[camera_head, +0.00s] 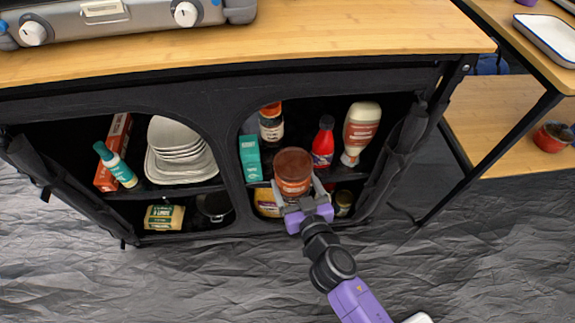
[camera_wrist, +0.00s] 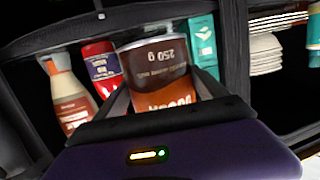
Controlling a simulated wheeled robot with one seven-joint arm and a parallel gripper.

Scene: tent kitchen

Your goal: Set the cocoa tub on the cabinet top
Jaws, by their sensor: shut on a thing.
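The cocoa tub (camera_head: 292,170) is a brown and orange round tub at the front of the cabinet's right opening. My gripper (camera_head: 301,200) is shut on it, a finger on each side. In the wrist view the tub (camera_wrist: 155,65) sits between the fingers of my gripper (camera_wrist: 160,100), and its printing reads upside down. I cannot tell whether the tub touches the shelf. The cabinet top (camera_head: 300,38) is a light wooden surface above the openings.
A grey stove (camera_head: 120,22) covers the top's left part; its right part is bare. Near the tub stand a teal box (camera_head: 250,158), a red bottle (camera_head: 323,143) and a white-capped bottle (camera_head: 360,133). The black fabric cabinet frame (camera_head: 232,160) borders the opening.

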